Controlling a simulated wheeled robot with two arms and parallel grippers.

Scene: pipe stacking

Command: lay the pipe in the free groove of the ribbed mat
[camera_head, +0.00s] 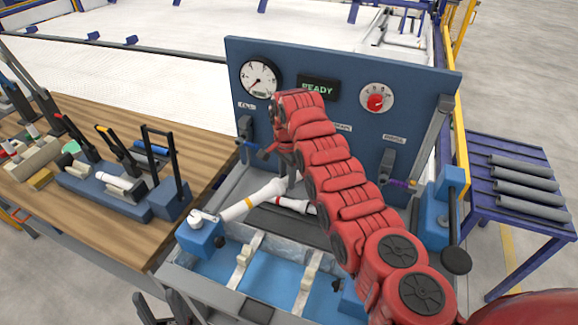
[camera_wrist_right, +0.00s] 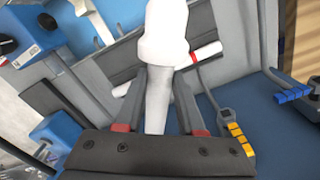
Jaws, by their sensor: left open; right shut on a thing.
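A white pipe (camera_head: 248,203) with a wider collar is held tilted above the tray in the head view. In the right wrist view the white pipe (camera_wrist_right: 160,100) stands between the two fingers of my right gripper (camera_wrist_right: 162,82), which is shut on it. My left gripper (camera_head: 163,306) is open and empty at the bottom edge of the head view.
A blue panel (camera_head: 345,65) with gauges and a READY display stands behind the tray. Blue clamp blocks (camera_head: 200,236) flank it. A wooden bench (camera_head: 190,155) with tools is at left. A blue table (camera_head: 520,150) with several grey bars stands at right.

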